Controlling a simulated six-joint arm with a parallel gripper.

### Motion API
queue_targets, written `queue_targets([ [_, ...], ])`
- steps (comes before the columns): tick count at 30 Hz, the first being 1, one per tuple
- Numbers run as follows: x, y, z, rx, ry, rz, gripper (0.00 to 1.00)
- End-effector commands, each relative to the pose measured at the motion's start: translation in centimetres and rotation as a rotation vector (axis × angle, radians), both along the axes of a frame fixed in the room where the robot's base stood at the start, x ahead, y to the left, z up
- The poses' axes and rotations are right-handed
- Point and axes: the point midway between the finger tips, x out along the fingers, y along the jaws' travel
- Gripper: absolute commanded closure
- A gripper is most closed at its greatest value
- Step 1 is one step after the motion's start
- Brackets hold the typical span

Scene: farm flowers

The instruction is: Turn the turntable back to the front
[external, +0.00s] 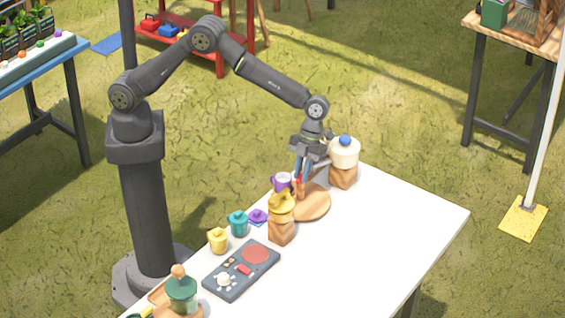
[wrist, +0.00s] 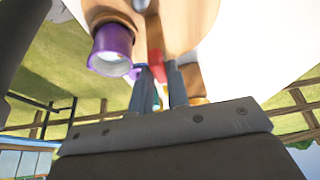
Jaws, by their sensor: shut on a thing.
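The turntable (external: 314,206) is a round wooden disc on the white table, beyond the yellow-topped wooden stand. It also shows as pale wood at the top of the wrist view (wrist: 190,18). My gripper (external: 299,181) reaches down at the turntable's back left edge. In the wrist view its fingers (wrist: 160,80) are shut on a small red peg (wrist: 156,64) at the disc's edge. How the peg joins the disc is partly hidden. A purple and white mug (external: 282,181) is close beside the fingers on the left; it also shows in the wrist view (wrist: 111,48).
A wooden stand with a cream top and blue knob (external: 345,155) is close right of my gripper. A yellow-topped stand (external: 281,218) is in front. Teal (external: 238,222) and yellow (external: 218,240) pots and a grey panel (external: 242,271) lie left. The table's right side is clear.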

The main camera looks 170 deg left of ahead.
Motion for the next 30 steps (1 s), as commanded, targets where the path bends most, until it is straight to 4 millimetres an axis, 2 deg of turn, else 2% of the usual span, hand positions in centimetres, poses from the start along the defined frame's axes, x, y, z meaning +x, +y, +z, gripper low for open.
queue_targets([
  [24,-0.06,0.11,0.02,0.001,0.002,-0.060,1.00],
  [25,-0.06,0.11,0.02,0.001,0.002,-0.060,0.79],
  [27,-0.04,0.09,0.02,0.001,0.002,-0.060,0.65],
  [30,-0.03,0.08,0.01,0.001,0.001,-0.060,0.63],
])
